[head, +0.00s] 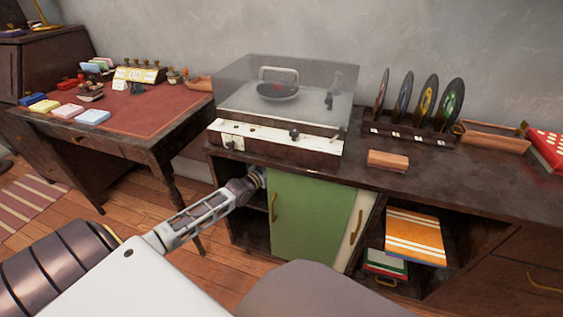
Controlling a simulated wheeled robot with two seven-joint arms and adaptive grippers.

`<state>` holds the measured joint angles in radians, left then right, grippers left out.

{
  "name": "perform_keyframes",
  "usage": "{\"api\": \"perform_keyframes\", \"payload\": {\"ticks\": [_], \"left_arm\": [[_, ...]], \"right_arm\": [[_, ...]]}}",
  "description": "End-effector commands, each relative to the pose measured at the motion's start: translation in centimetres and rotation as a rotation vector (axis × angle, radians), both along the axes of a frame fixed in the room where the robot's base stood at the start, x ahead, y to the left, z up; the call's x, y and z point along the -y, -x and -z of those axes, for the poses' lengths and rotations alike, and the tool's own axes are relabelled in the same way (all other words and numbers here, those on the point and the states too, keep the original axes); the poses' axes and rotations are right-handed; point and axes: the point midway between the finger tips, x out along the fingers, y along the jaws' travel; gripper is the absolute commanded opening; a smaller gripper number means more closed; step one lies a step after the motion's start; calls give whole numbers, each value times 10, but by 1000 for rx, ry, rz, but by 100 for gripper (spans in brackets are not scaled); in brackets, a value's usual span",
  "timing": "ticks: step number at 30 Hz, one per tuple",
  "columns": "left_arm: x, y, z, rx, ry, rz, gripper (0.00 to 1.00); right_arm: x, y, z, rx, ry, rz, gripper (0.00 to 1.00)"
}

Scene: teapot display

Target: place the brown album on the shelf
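I cannot make out a brown album in the head view. My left arm comes in from the lower left, and its gripper (257,178) is at the dark open compartment left of the green door (310,218), just under the cabinet top. The fingertips are hidden, so I cannot see whether it is open or holds anything. The shelf (254,226) inside this compartment is in shadow. An orange album with pale stripes (414,238) sticks out of the right open compartment, above a green, white and red album (386,262). My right gripper is not in view.
A record player (270,145) with a clear lid stands on the cabinet (470,185). A brown block (388,161), a rack of records (415,128) and a red item (547,146) are to its right. A desk (150,125) with small items stands left.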

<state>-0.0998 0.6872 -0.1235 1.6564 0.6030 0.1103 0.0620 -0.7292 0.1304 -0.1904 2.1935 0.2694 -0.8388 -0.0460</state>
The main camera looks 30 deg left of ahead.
Motion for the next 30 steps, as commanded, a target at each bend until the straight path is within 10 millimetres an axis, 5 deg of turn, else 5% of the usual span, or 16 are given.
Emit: {"api": "perform_keyframes", "payload": {"ticks": [6,7,11,30], "left_arm": [[0,-1,0,4,1,0,0],[0,0,2,-1,0,0,30],[0,0,2,-1,0,0,47],[-1,7,0,-2,0,0,48]], "right_arm": [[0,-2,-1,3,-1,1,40],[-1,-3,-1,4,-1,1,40],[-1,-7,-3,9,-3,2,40],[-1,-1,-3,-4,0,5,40]]}}
